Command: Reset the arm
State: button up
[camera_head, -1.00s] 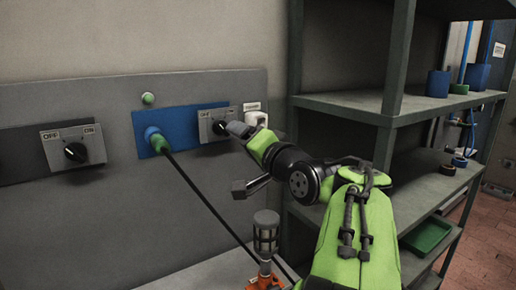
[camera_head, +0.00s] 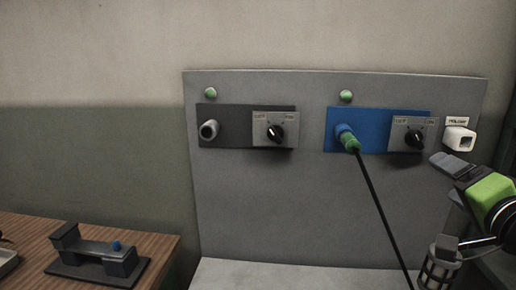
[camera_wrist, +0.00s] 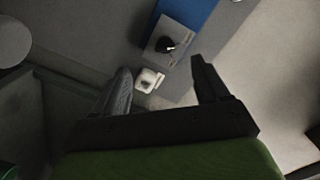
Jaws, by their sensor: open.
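My gripper (camera_head: 442,162) is at the right side of the head view, on the end of my green and black arm. It is in front of the grey wall panel (camera_head: 260,210), below and right of the right rotary switch (camera_head: 415,138) on the blue plate (camera_head: 377,118). In the wrist view my gripper (camera_wrist: 165,88) shows its two dark fingers spread apart with nothing between them. Beyond the fingers are the switch's black knob (camera_wrist: 165,45) and a white holder (camera_wrist: 148,80). Most of my arm is outside the head view.
A green-and-blue plug (camera_head: 348,140) with a black cable sits in the blue plate. A dark plate (camera_head: 225,122) with a socket and another switch (camera_head: 274,130) is to its left. A wooden table (camera_head: 160,245) with a grey device (camera_head: 100,258) stands at the lower left. A cylindrical tool (camera_head: 440,262) is at lower right.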

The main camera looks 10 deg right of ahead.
jog(key=a+f+n+g+y, duration=0.6)
jog(key=a+f, duration=0.6)
jog(key=a, duration=0.5)
jog(key=s+a+f+n+g+h, duration=0.1)
jog(key=s+a+f+n+g, duration=0.5)
jog(key=s+f, duration=0.45)
notch_tip(320, 180, up, 12)
jog(key=s+n+p, duration=0.1)
jog(key=p, duration=1.3)
jog(key=shift+a+r+t, duration=0.15)
jog(key=shift+a+t, duration=0.25)
